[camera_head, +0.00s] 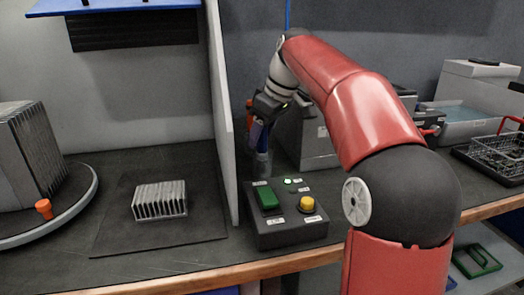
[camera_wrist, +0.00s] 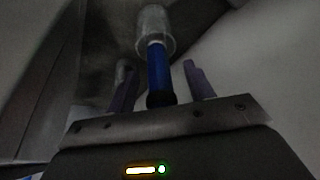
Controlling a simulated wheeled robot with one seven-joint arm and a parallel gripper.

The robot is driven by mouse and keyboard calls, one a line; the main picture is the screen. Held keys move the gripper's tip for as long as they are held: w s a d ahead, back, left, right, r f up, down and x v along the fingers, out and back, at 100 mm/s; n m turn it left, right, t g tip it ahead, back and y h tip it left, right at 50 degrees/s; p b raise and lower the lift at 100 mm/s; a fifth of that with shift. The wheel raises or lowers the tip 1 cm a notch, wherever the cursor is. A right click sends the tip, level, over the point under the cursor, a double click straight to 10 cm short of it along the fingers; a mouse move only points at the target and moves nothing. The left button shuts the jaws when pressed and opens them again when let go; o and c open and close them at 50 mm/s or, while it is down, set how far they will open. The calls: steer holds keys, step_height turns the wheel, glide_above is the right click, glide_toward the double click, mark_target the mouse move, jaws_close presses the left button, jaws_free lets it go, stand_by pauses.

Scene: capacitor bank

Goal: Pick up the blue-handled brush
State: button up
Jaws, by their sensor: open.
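The blue-handled brush (camera_wrist: 157,72) shows in the wrist view, its blue handle between the two fingers of my gripper (camera_wrist: 160,84) and its pale round head beyond the fingertips. Gaps show on both sides of the handle, and my gripper is open. In the head view, my gripper (camera_head: 259,135) points down behind the control box, beside the grey divider. The brush (camera_head: 263,162) shows there below the fingers, with its pale head low and part of its handle hidden by my gripper. I cannot tell what the brush rests on.
A dark control box (camera_head: 285,232) with a green switch and a yellow knob stands in front of my gripper. The upright divider (camera_head: 221,75) is close on the left. A finned heat sink (camera_head: 160,201) lies on a mat. Grey equipment (camera_head: 312,140) stands at right behind my arm.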

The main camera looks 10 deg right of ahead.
steer(key=c, duration=1.1)
step_height(320, 180, up, 10)
steer(key=p, duration=0.3)
steer(key=shift+p, duration=0.35)
